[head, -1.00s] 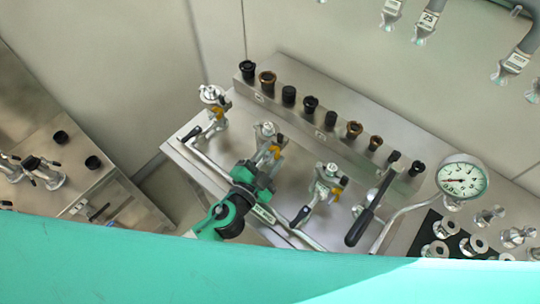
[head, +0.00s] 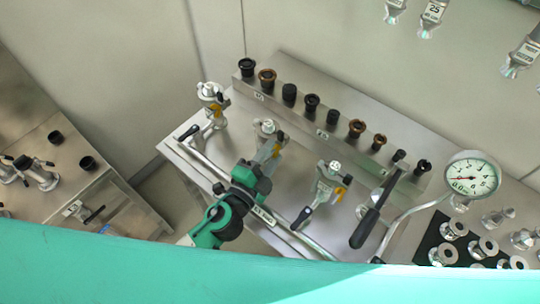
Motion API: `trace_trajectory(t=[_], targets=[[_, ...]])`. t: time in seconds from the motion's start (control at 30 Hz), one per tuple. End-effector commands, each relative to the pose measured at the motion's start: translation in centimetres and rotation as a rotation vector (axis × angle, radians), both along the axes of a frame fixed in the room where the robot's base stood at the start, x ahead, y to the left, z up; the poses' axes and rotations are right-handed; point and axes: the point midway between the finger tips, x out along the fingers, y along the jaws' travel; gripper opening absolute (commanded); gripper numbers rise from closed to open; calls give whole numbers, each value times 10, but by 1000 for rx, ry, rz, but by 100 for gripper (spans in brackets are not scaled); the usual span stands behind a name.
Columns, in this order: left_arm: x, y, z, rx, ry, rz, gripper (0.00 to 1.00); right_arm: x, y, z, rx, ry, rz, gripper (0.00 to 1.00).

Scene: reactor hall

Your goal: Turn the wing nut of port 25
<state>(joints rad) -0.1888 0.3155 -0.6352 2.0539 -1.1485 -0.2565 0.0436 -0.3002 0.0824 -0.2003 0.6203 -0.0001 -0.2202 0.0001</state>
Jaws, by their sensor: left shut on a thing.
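My left gripper (head: 268,153) reaches up from the bottom at the second valve fitting (head: 266,128) from the left on the steel bench. Its jaws are shut on the yellow-orange wing nut at this fitting, which they mostly cover. Similar fittings with yellow-orange wing nuts stand to the left (head: 210,95) and right (head: 328,185), apart from the gripper. A tag reading 25 (head: 433,12) is on a hanging pipe end at the top right. I cannot read a port number at the gripped fitting. My right gripper is not in view.
A steel ledge (head: 345,120) with several dark and brown caps runs behind the fittings. A black-handled lever (head: 370,215) and a round pressure gauge (head: 472,178) stand to the right. Several metal flanges lie on a black mat (head: 429,240). Another bench (head: 35,135) is at left.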

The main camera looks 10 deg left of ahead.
Motion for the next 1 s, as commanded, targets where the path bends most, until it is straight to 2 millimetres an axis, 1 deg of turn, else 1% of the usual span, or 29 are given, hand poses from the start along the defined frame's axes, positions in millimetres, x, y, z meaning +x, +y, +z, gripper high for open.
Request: trace_trajectory(t=[0.17,0.2,0.27,0.3,0.57,0.67,0.77,1.0], targets=[[0,0,-1,0,2,1,16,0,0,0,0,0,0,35],[0,0,-1,0,2,1,47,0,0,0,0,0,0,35],[0,0,-1,-1,2,0,58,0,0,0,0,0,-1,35],[0,0,-1,-1,2,0,61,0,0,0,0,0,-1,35],[-1,0,-1,-1,2,0,61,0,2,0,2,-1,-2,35],[-5,2,-2,-2,2,-1,61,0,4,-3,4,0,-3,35],[-14,7,-5,-3,4,0,61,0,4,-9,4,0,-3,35],[-52,25,-9,-3,5,0,61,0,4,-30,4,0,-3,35]])
